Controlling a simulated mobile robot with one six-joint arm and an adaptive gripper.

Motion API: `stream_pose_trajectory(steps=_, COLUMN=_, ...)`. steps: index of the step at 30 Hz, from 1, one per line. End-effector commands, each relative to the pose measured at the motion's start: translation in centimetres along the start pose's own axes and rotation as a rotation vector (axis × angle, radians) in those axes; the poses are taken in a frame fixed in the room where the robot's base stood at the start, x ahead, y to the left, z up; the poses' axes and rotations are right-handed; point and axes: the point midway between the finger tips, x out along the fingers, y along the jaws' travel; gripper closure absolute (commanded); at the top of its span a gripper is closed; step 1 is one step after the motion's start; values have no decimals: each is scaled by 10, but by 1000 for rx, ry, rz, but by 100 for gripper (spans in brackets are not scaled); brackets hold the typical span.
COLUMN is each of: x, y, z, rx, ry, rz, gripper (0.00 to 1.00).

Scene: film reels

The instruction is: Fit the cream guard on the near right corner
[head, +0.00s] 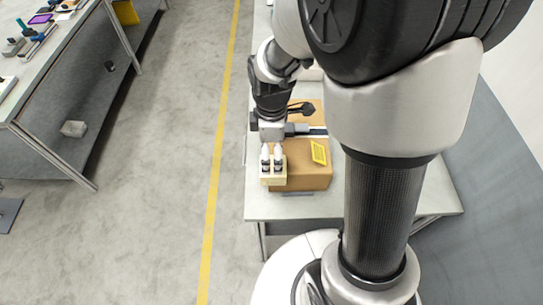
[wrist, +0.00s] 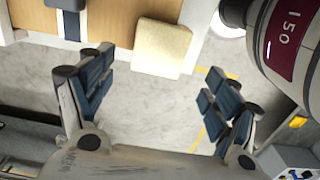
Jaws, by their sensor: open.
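The cream guard (head: 272,176) is a small pale block at the near left corner of the cardboard box (head: 302,178) in the head view. In the wrist view the guard (wrist: 163,47) lies over the edge of the tan box (wrist: 105,18), near one end. I cannot tell whether it is seated on the corner. My gripper (head: 271,160) shows just above the guard in the head view. In the wrist view my gripper (wrist: 158,88) is open and empty, its two dark-padded fingers spread wide. The guard shows beyond and between the fingers, apart from them.
The box stands on a grey table (head: 350,206). A yellow label (head: 319,152) is on its top. A dark strap (wrist: 70,22) crosses the box. My arm hides much of the table. Open floor with a yellow line (head: 219,140) is on the left, beyond it another workbench (head: 70,45).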

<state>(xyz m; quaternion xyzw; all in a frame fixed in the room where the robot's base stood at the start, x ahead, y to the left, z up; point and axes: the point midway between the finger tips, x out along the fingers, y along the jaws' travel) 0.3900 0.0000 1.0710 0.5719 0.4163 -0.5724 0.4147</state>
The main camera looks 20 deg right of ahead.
Motion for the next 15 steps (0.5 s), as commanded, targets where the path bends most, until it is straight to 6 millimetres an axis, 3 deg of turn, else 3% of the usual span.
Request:
stream_pose_trajectory(steps=1, x=-15, y=1, z=0, rx=0, ry=2, rz=5, gripper=18)
stream_pose_trajectory(steps=6, x=-45, y=1, z=0, rx=0, ry=1, rz=2, gripper=18)
stream_pose_trajectory(steps=15, x=-78, y=-6, z=2, rx=65, ry=9, rz=24, gripper=18)
